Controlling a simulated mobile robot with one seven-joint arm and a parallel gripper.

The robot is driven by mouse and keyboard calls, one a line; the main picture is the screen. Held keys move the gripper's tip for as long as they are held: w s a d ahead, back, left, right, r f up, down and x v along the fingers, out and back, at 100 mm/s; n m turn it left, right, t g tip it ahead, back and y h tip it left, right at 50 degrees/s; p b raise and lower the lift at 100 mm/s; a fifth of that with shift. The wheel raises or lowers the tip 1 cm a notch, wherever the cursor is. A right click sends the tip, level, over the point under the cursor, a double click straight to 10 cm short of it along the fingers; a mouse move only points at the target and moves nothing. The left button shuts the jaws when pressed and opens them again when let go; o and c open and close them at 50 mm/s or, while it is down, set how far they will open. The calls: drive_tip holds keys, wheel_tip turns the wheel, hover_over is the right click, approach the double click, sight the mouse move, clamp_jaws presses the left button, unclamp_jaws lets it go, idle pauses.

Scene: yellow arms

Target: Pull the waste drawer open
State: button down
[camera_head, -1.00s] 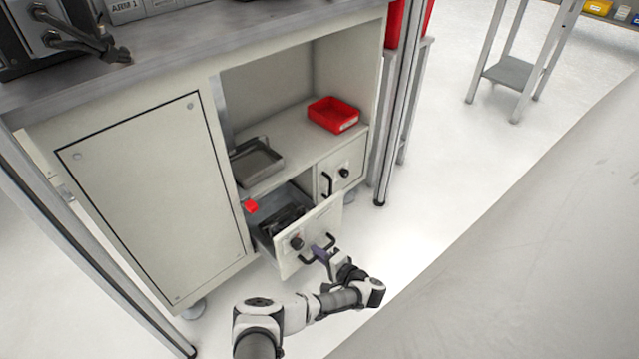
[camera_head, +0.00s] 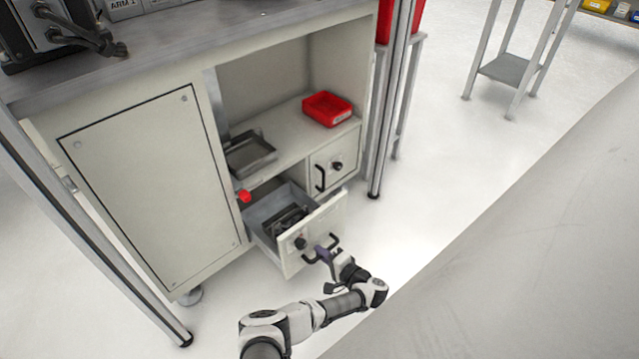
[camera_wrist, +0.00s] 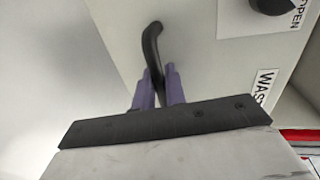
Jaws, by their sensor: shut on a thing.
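The waste drawer (camera_head: 317,236) is pulled out of the lower part of the cabinet, and dark objects lie inside it. Its front carries a black knob and a black bar handle (camera_head: 331,246). My gripper (camera_head: 323,254) is at this handle. In the wrist view, the purple fingers of my gripper (camera_wrist: 158,88) stand on either side of the black handle (camera_wrist: 152,42) and are shut on it. Part of a label reading "WAS" (camera_wrist: 263,88) shows on the drawer front (camera_wrist: 195,60). The handle's lower end is hidden behind the fingers.
A red bin (camera_head: 327,108) and a grey tray (camera_head: 250,155) stand on the shelf above. A small red object (camera_head: 244,196) is at the open drawer's back left. White floor lies in front.

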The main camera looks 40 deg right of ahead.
drive_tip(key=shift+s, duration=0.1)
drive_tip(key=c, duration=1.6)
unclamp_jaws()
drive_tip(key=shift+o, duration=0.2)
